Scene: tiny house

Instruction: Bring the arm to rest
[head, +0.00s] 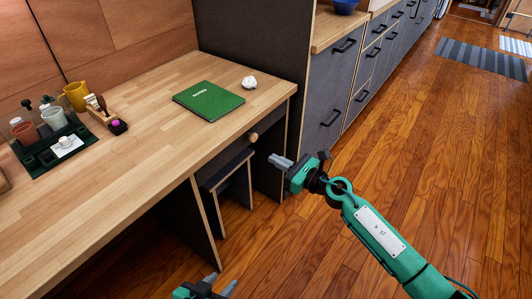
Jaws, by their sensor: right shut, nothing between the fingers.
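My right arm, green with a white plate, comes in from the lower right. Its right gripper (278,161) is shut and empty, held in the air in front of the desk's right end, near the round drawer knob (253,136) but not visibly holding it. My left gripper (226,289) shows only partly at the bottom edge, low in front of the desk. Its fingers are mostly cut off, so I cannot tell if they are open, and I see nothing held there.
The wooden desk (150,140) bears a green book (209,100), a small white object (249,83), a yellow mug (75,96) and a dark tray (38,167) with cups. A stool (227,187) stands under it. Grey cabinets (335,85) line the back.

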